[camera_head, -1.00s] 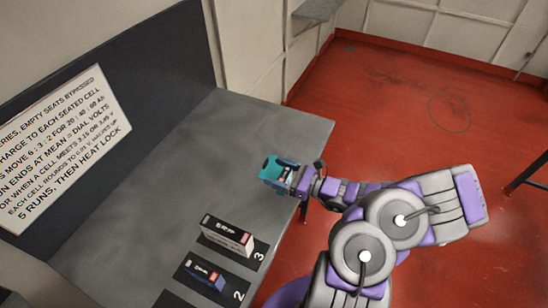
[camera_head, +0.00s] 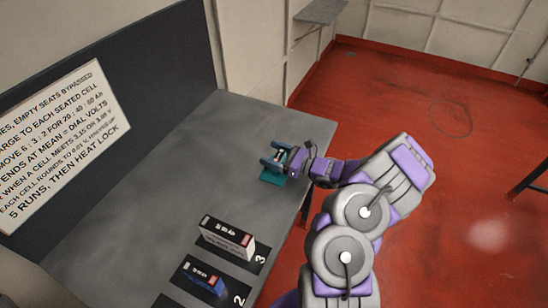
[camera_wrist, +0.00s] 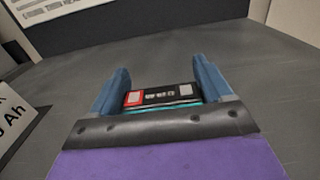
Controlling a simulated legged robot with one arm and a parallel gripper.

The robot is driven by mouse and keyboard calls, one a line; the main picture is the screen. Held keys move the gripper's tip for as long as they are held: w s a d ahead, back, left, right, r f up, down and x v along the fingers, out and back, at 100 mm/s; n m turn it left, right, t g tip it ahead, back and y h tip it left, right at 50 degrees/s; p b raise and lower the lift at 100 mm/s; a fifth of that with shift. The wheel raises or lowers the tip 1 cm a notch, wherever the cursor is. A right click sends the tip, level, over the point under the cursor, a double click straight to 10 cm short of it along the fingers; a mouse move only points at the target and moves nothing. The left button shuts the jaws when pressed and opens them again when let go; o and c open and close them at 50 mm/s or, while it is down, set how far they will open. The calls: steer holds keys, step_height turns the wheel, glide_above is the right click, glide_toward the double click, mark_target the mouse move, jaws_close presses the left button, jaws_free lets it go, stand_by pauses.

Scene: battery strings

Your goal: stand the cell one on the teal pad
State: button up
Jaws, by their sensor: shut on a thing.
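My gripper (camera_head: 277,156) is at the far right part of the grey bench, over the teal pad (camera_head: 271,179). In the wrist view its two blue fingers (camera_wrist: 160,90) stand on either side of a cell (camera_wrist: 163,96) with a black top, a red patch and a pale label. The gripper is shut on this cell, which I take to be cell one. A thin teal strip shows along the cell's near edge in the wrist view. The fingers hide most of the cell in the head view. I cannot tell whether its base touches the pad.
Two other cells stand on the bench: a white-sided one (camera_head: 227,237) at mark 3 and a blue-sided one (camera_head: 205,281) at mark 2. A sign board (camera_head: 65,145) leans at the back left. The bench's middle is clear. Its right edge drops to the red floor (camera_head: 400,90).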

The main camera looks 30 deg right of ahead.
steer(key=shift+f, duration=0.35)
steer(key=shift+r, duration=0.1)
steer(key=o, duration=1.2)
steer(key=shift+d, duration=0.1)
steer(key=shift+c, duration=0.2)
